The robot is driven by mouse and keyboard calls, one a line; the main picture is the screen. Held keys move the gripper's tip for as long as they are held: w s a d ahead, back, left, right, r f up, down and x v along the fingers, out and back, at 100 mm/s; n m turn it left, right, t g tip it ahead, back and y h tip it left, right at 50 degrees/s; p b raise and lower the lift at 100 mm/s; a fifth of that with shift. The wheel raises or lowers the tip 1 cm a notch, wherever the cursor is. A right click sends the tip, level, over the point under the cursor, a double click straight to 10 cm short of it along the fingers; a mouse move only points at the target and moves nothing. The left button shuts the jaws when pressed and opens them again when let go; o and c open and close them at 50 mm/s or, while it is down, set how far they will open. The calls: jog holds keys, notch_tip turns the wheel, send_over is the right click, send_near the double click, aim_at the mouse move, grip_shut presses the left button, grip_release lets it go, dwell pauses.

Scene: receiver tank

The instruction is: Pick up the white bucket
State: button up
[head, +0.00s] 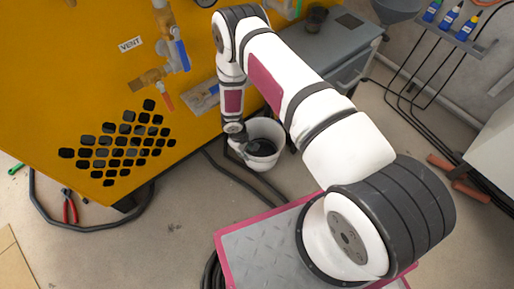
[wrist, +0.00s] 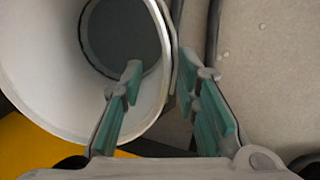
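The white bucket (head: 266,128) stands upright on the floor between the yellow machine and the grey cabinet, with a dark bottom or dark contents inside. My arm reaches down to it, and my gripper (head: 240,143) is at the left side of its rim. In the wrist view the bucket (wrist: 45,85) fills the left half. My gripper (wrist: 160,72) is open there, its green-padded fingers apart. One finger is over the bucket's inside and the other is outside, with the wall between them. I cannot tell whether either finger touches the wall.
The yellow machine (head: 90,80) with valves and a vent grille stands close on the left. A grey cabinet (head: 325,45) is just behind the bucket. Dark hoses (head: 235,178) lie on the floor beside it. Red-handled pliers (head: 70,208) lie at the lower left.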

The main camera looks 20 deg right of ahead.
jog(key=f+b, duration=0.1)
jog(key=f, duration=0.1)
jog(key=f+b, duration=0.1)
jog(key=f, duration=0.1)
jog(key=f+b, duration=0.1)
jog(key=f, duration=0.1)
jog(key=shift+s+d+f+b, duration=0.1)
jog(key=shift+d+f+b, duration=0.2)
jog(key=shift+d+f, duration=0.1)
grip_shut()
jog(key=shift+r, duration=0.1)
